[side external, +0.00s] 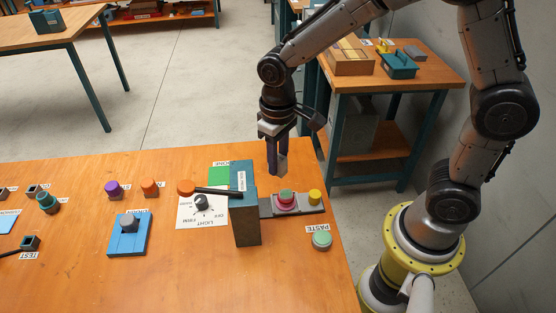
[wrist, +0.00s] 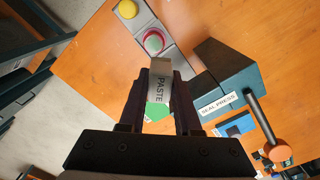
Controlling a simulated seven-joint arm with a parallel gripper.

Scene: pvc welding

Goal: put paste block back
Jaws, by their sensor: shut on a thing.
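My gripper (side external: 278,152) is shut on a grey block, the paste block (side external: 282,166), and holds it in the air above the far right part of the table. In the wrist view the paste block (wrist: 159,84) sits between the fingertips, with the word PASTE on its face. A PASTE label (side external: 318,228) lies near the table's right edge, in front of my gripper. A round green-topped piece (side external: 321,241) stands beside that label. Whether the held block touches anything is not clear, but it appears clear of the table.
The teal seal press (side external: 246,205) stands left of a grey fixture (side external: 266,208) bearing a pink, green-topped piece (side external: 286,200) and a yellow button (side external: 315,197). The press's black lever has an orange knob (side external: 186,187). Bare wood lies in front of the press.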

